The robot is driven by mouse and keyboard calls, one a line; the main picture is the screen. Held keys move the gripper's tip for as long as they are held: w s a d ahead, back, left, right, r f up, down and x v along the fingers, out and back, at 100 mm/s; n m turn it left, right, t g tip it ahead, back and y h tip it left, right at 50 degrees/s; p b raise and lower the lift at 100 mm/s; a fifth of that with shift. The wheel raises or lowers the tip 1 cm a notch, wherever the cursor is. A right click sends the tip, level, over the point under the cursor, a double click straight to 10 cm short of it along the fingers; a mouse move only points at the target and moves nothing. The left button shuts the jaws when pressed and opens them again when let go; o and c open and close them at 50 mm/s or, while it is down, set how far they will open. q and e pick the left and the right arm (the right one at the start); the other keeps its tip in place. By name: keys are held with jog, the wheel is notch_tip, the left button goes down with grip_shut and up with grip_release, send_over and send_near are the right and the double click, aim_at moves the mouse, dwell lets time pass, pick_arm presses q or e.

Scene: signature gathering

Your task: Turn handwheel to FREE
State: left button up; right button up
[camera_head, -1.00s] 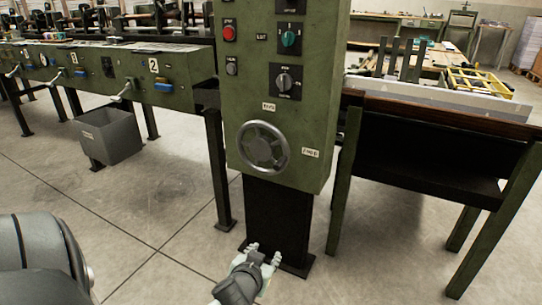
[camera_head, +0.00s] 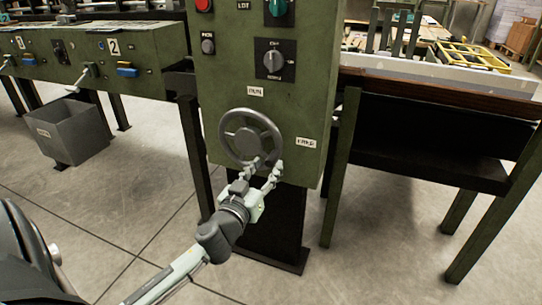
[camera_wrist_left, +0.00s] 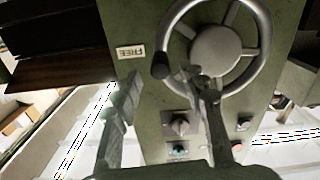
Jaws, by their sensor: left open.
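The grey spoked handwheel (camera_head: 232,127) is mounted on the front of the green cabinet (camera_head: 225,85). A label reading FREE (camera_head: 306,142) is to the right of the wheel, and another label (camera_head: 255,91) is above it. My left gripper (camera_head: 264,169) is open at the wheel's lower rim. The left wrist view, turned over, shows the handwheel (camera_wrist_left: 215,49) and FREE label (camera_wrist_left: 130,52). There a dark knob (camera_wrist_left: 160,70) on the rim appears between the open fingers (camera_wrist_left: 163,80). I cannot tell whether they touch it. My right gripper is out of view.
Above the wheel are a rotary switch (camera_head: 274,61), a teal knob (camera_head: 277,7) and a red button (camera_head: 204,4). A dark-sided table (camera_head: 430,125) with green legs stands close at right. Open floor lies in front.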

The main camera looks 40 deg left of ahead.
pick_arm(q)
jog(key=x, duration=0.5)
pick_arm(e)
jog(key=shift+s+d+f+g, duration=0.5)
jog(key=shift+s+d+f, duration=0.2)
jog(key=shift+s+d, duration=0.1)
pick_arm(q)
grip_shut()
